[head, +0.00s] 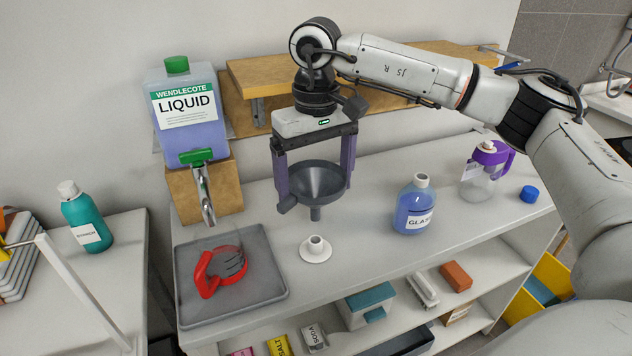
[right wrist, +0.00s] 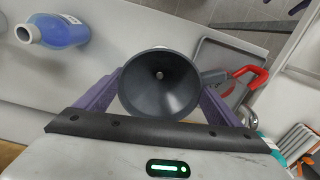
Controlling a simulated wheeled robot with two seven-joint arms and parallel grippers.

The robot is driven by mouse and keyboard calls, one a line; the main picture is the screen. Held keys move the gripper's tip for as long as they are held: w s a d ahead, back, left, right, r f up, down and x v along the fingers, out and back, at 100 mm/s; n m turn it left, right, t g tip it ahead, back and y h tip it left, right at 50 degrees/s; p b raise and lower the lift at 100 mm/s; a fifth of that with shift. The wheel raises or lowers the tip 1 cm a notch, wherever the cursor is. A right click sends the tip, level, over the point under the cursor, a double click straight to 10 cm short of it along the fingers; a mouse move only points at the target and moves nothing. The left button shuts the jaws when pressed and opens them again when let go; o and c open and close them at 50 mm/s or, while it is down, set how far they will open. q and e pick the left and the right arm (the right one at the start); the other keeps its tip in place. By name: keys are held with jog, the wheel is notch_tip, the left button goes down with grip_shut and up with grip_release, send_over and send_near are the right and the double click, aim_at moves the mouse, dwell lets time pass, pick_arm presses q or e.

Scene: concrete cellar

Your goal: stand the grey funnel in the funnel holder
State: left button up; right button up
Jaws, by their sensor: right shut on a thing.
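The grey funnel (head: 319,180) is held upright between the purple fingers of my right gripper (head: 315,188), its spout pointing down. The right wrist view looks into the cone of the funnel (right wrist: 160,85), with a finger on each side. The funnel holder (head: 316,251) is a small white round base with a short upright collar, standing on the counter. The spout is above the holder and apart from it, with a visible gap in the head view. In the right wrist view the funnel hides most of what is under it. My left gripper is in neither view.
Left of the holder is a grey tray (head: 185,288) with a red-handled tool (head: 207,274), below the tap of a liquid dispenser (head: 188,125). Right of it stand a blue bottle (head: 413,207) and a purple-lidded jug (head: 483,175). A wooden shelf (head: 260,75) is behind.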

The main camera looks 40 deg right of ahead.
aim_at(316, 219)
jog(key=shift+f+b, duration=0.85)
jog(key=shift+f, duration=0.45)
jog(key=shift+f+b, duration=0.8)
jog(key=shift+f, duration=0.4)
jog(key=shift+f+b, duration=1.25)
jog(key=shift+f, duration=0.7)
jog(key=shift+r, duration=0.1)
dwell(0.7)
jog(key=o, duration=0.9)
